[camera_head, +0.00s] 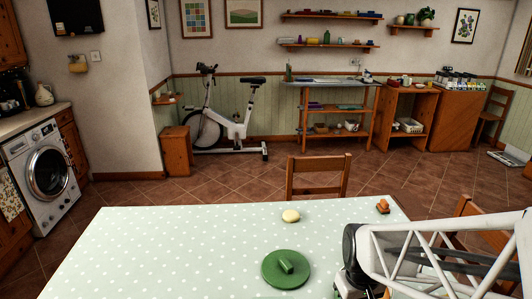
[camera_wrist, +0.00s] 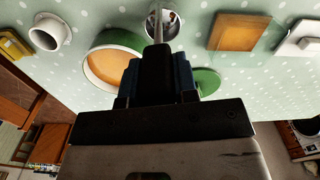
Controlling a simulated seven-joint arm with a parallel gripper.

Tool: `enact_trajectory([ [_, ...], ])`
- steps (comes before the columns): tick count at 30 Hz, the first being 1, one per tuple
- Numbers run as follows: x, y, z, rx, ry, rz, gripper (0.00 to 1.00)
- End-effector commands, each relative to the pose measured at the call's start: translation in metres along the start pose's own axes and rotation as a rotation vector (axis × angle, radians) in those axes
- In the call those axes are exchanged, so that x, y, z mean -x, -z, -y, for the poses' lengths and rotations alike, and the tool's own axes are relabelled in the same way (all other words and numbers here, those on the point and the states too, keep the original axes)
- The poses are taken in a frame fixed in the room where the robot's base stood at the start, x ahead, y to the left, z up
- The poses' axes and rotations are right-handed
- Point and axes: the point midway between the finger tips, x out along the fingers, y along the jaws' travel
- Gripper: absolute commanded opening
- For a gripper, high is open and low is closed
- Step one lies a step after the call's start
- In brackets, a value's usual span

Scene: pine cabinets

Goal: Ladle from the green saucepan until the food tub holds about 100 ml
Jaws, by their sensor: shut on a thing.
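In the wrist view my gripper (camera_wrist: 158,62) is shut on a thin grey handle (camera_wrist: 158,28), which looks like the ladle's. The handle points to the top edge, over a small round pale-rimmed vessel (camera_wrist: 176,32) with dark reddish bits inside; I cannot tell whether this is the ladle's bowl. The green saucepan (camera_wrist: 91,76) is just left of the fingers, with orange-brown contents (camera_wrist: 112,68). A flat rectangular thing with an orange-brown middle (camera_wrist: 235,31) and clear-looking edges at upper right may be the food tub; its level cannot be read. The head view does not show the gripper's fingers.
The table's left half is clear. The wrist view shows a white mug (camera_wrist: 45,38), a yellow thing (camera_wrist: 14,45) and a white device (camera_wrist: 300,40).

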Motion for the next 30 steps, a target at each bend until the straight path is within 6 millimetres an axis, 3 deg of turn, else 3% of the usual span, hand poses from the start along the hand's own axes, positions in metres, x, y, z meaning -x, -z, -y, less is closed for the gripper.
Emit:
enact_trajectory([
  [30,-0.0086,-0.0002,0.0,0.0,0.0,0.001,0.0],
])
